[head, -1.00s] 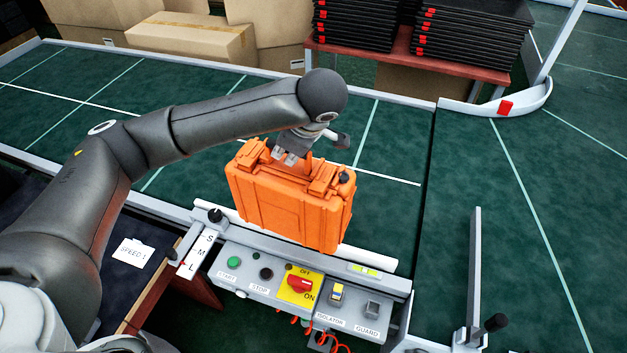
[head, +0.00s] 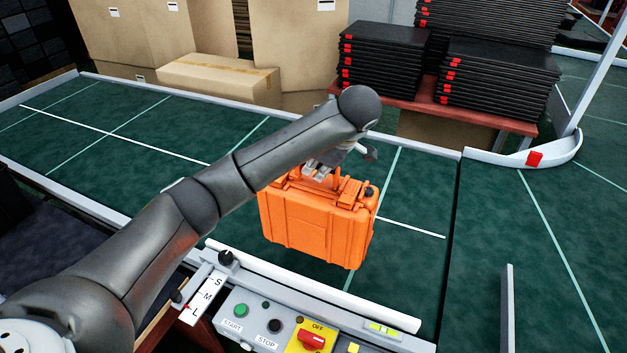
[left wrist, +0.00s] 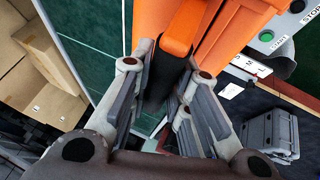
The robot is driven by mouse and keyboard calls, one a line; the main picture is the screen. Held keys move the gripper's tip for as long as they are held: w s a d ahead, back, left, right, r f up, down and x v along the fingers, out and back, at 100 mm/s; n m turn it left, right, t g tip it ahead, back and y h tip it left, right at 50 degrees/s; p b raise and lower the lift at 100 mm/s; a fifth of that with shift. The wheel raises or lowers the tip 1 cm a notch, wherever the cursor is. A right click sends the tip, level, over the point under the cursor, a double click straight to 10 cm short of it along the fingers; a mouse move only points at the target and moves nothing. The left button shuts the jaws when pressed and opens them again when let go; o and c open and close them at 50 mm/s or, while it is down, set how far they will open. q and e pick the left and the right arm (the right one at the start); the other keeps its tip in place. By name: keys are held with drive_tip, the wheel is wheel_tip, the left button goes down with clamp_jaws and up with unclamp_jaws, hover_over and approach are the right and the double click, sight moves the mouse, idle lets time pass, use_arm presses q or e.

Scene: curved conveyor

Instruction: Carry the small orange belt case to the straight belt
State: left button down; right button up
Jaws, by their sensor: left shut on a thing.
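The small orange belt case (head: 318,225) is upright over the green belt, behind the control panel, in the head view. My left gripper (head: 322,168) is above it, shut on its handle. In the left wrist view the fingers of my left gripper (left wrist: 163,95) close around the dark part of the handle, and the orange case (left wrist: 225,30) fills the top. I cannot tell whether its bottom touches the belt. The green straight belt (head: 110,150) extends to the left behind my arm. My right gripper is not in view.
The control panel (head: 265,325) with buttons and a red switch stands in front of the belt. A pale rail (head: 330,290) runs along the near belt edge. Black stacked trays (head: 385,55) and cardboard boxes (head: 220,80) stand behind. The belt left of the case is clear.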

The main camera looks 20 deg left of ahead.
use_arm(q)
drive_tip(key=w+f+b, duration=0.2)
drive_tip(key=shift+w+a+f, duration=0.1)
drive_tip(key=shift+w+f, duration=0.3)
drive_tip(key=shift+w+a+f+p, duration=0.15)
drive_tip(key=shift+w+f+p, duration=0.65)
drive_tip(key=shift+w+f, duration=0.6)
drive_tip(key=shift+w, duration=0.05)
drive_tip(key=shift+w+f, duration=0.1)
drive_tip(key=shift+f, duration=0.05)
wheel_tip(320, 180, down, 3)
drive_tip(key=shift+a+f+p, duration=0.1)
drive_tip(key=shift+p, duration=0.9)
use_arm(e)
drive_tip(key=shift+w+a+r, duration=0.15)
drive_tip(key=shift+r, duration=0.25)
use_arm(q)
drive_tip(key=shift+f, duration=0.1)
